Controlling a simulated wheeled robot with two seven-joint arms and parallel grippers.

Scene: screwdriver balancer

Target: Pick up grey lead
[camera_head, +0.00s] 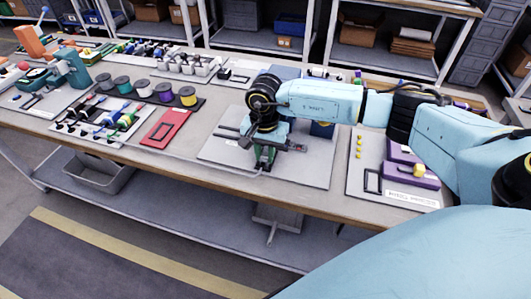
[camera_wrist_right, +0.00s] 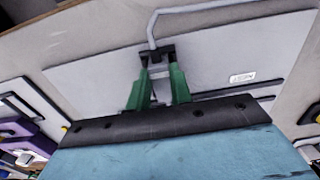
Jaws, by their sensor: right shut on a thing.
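My right gripper (camera_head: 264,158) is low over the light grey board (camera_head: 212,150) at the middle of the bench, fingers pointing down. In the right wrist view, its green fingers with dark tips (camera_wrist_right: 158,58) are closed on the end of the grey lead (camera_wrist_right: 190,9). The lead runs from the fingertips toward the top of the picture, bends, and goes off to the right. The held end is mostly hidden by the fingertips. In the head view, a pale stretch of it shows near the bench's front edge. My left gripper is not in view.
Left of the board are a red frame (camera_head: 166,127) and a row of spools (camera_head: 143,89). To its right, a panel carries purple blocks (camera_head: 411,172) and yellow pieces. The bench's front edge is close.

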